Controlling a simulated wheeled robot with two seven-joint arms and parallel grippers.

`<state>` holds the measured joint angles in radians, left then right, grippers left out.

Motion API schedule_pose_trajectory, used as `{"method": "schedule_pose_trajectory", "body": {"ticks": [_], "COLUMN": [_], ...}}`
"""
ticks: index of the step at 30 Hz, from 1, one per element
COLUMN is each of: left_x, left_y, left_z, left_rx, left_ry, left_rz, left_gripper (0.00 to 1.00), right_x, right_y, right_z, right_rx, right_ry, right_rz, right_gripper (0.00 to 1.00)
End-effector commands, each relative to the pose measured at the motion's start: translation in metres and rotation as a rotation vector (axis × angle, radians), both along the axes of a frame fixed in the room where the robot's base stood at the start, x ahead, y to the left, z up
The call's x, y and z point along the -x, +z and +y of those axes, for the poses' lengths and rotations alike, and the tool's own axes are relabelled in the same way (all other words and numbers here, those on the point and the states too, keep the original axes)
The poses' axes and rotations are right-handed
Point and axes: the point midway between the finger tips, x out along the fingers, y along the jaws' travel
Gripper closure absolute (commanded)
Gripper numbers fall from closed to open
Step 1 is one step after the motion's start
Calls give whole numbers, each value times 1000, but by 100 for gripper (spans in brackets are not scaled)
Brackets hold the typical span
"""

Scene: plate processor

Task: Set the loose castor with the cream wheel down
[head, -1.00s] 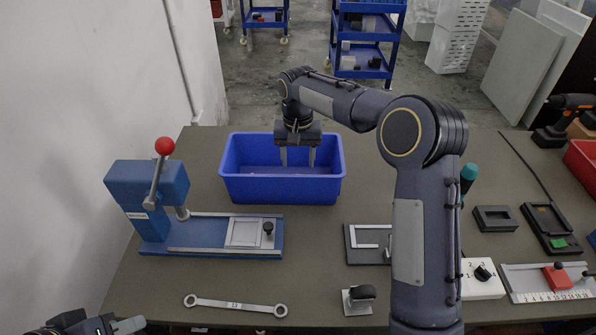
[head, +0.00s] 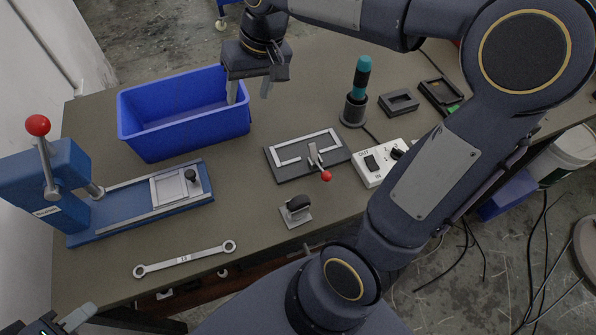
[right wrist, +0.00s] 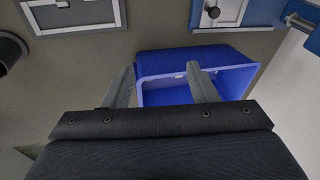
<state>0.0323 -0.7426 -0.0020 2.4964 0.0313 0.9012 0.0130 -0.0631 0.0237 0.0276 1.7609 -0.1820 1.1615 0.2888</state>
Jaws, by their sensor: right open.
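One castor (head: 297,208) with a dark wheel and a metal plate rests on the table in the head view. My right gripper (head: 249,90) is open and empty by the right end of the blue bin (head: 185,138). In the right wrist view its two fingers (right wrist: 160,68) are spread, with the bin (right wrist: 205,97) beyond them. Part of the bin's floor is hidden. My left gripper (head: 65,322) is only partly in view at the lower left corner, and its jaws are unclear.
A blue press (head: 45,180) with a red knob stands left. A spanner (head: 185,260) lies near the front edge. A dark clamp plate (head: 305,155), a switch box (head: 380,162) and a teal-handled tool (head: 361,80) stand right. Bare tabletop lies between bin and clamp plate.

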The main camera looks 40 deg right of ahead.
Motion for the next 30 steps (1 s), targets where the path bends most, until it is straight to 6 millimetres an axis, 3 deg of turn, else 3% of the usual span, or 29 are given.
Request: {"method": "schedule_pose_trajectory", "body": {"ticks": [1,6,13,19,30], "left_x": [0,0,0,0,0], "left_y": [0,0,0,0,0], "left_z": [0,0,0,0,0], "left_rx": [0,0,0,0,0], "left_ry": [0,0,0,0,0], "left_rz": [0,0,0,0,0], "left_gripper": [67,67,67,67,67], "right_x": [23,89,156,179,181], "right_y": [2,-8,-39,-56,-59], "right_z": [-4,-3,12,21,23], "right_rx": [-17,-64,-111,-125,-127], "right_ry": [0,10,14,15,15], "right_rz": [-31,-124,-238,-287,-290], "right_gripper": [48,48,48,48,48]}}
